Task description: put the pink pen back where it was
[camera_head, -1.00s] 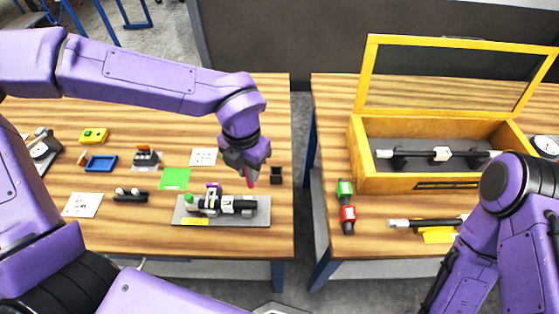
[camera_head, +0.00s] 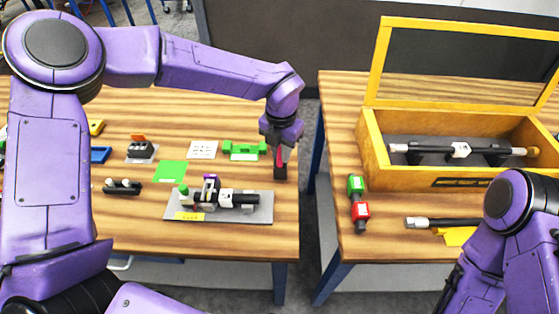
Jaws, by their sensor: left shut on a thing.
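The pink pen (camera_head: 279,158) points down from my left gripper (camera_head: 280,146), which is shut on it. The pen's lower end is at the small dark holder (camera_head: 280,173) near the right edge of the left table. I cannot tell whether its tip is inside the holder or just in front of or above it. The jaws hide the pen's upper part. My right arm is at the lower right, and its gripper is not clearly visible.
A grey plate (camera_head: 262,213) with a mounted assembly lies in front of the holder. A green bracket (camera_head: 244,149) and a white sheet (camera_head: 203,150) lie to its left. A gap separates this table from the right one, which holds a yellow open case (camera_head: 440,182).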

